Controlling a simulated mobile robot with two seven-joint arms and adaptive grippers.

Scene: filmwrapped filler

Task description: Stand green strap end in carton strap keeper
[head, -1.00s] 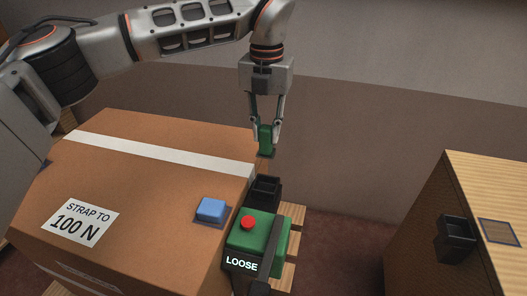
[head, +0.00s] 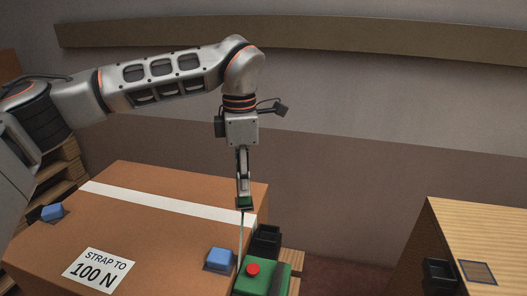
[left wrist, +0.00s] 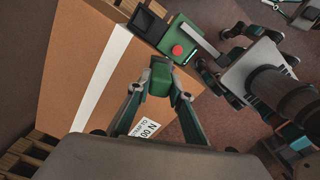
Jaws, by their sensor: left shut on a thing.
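My left gripper (head: 243,185) is shut on the green strap end (head: 245,203), above the carton's (head: 150,215) right-hand edge. A thin pale strap runs down below the strap end. In the left wrist view, the green strap end (left wrist: 159,80) sits between the fingertips. A black open-topped holder (head: 265,242), apparently the strap keeper, is beside the carton, below and to the right of the strap end. It also shows in the left wrist view (left wrist: 148,20) and looks empty. The strap end is apart from it.
A green unit with a red button (head: 253,269) stands in front of the holder. Blue pieces (head: 220,259) sit on the carton. A wooden cabinet (head: 475,235) at right carries another black holder (head: 439,272). Open floor lies between carton and cabinet.

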